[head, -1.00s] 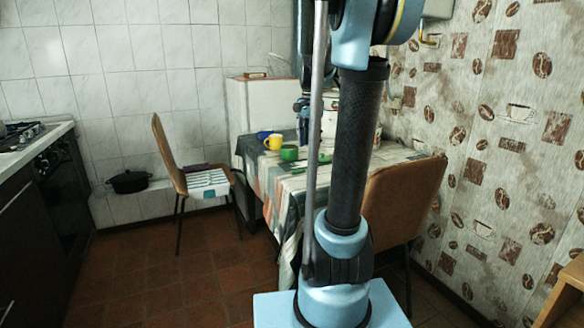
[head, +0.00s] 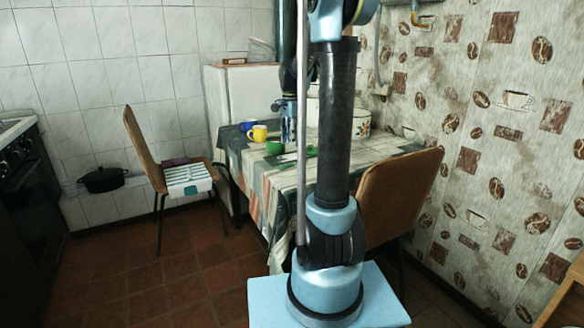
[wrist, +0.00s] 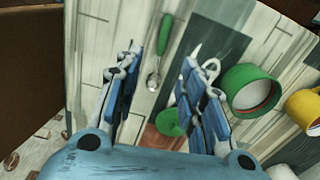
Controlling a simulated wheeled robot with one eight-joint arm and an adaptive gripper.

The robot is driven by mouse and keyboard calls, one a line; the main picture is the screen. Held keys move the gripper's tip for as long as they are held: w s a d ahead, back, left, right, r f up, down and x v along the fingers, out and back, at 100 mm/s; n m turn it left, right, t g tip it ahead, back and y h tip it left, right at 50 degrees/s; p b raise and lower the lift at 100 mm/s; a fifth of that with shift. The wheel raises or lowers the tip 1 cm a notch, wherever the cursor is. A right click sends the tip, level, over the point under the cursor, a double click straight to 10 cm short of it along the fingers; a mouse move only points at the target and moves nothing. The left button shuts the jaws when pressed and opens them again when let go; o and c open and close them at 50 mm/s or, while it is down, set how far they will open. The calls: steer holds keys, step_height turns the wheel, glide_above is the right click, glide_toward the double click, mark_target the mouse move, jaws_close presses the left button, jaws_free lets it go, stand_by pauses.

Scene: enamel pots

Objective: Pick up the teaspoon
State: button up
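The teaspoon (wrist: 159,52) shows in the wrist view, lying on the tablecloth with its green handle away from me and its metal bowl nearer. In that view it lies in line with the gap between the fingers, beyond the tips, closer to the left finger. My gripper (wrist: 158,75) is open, with nothing between its fingers. In the head view my gripper (head: 288,137) hangs over the table near the mugs. I cannot make out the teaspoon there.
A green mug (wrist: 252,88) and a yellow mug (wrist: 303,108) stand right of my gripper in the wrist view. A round green thing (wrist: 170,122) shows between the fingers. A blue mug (head: 247,126) and a pot (head: 361,124) stand on the table (head: 240,172). Chairs stand beside it.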

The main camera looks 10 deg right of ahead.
glide_above(290, 164)
step_height(290, 164, down, 4)
steer(key=shift+f, duration=0.25)
steer(key=shift+w+a+f, duration=0.15)
steer(key=shift+f, duration=2.45)
jaws_close()
